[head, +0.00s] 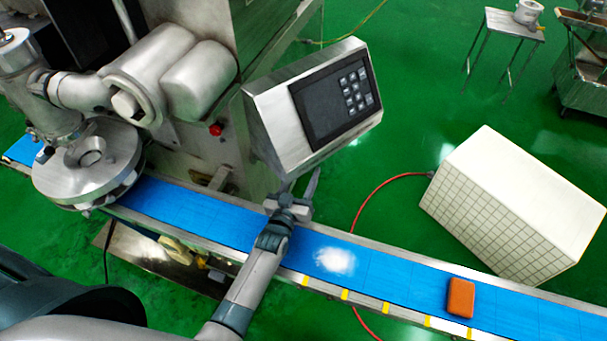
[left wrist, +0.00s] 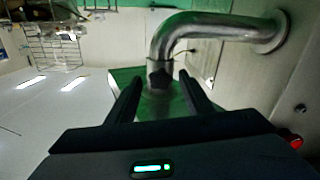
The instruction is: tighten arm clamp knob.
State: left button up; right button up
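My left gripper (left wrist: 161,84) is open, with one finger on each side of the knob in the picture. I cannot tell how far the fingertips reach along it; no contact shows. In the head view my left gripper (head: 300,188) is above the blue belt, just under the control panel (head: 318,100). The knob is hidden there behind the panel. My right gripper is not in view.
The blue conveyor belt (head: 390,277) runs under my left arm, with an orange-brown block (head: 460,297) on it. A red button (head: 215,129) is on the machine body. A white tiled box (head: 515,205) stands on the green floor beyond the belt.

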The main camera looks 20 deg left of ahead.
pick_arm(q)
jog(key=s+b, duration=0.5)
jog(key=s, duration=1.2)
jog(key=shift+s+a, duration=0.2)
jog(key=shift+a, duration=0.1)
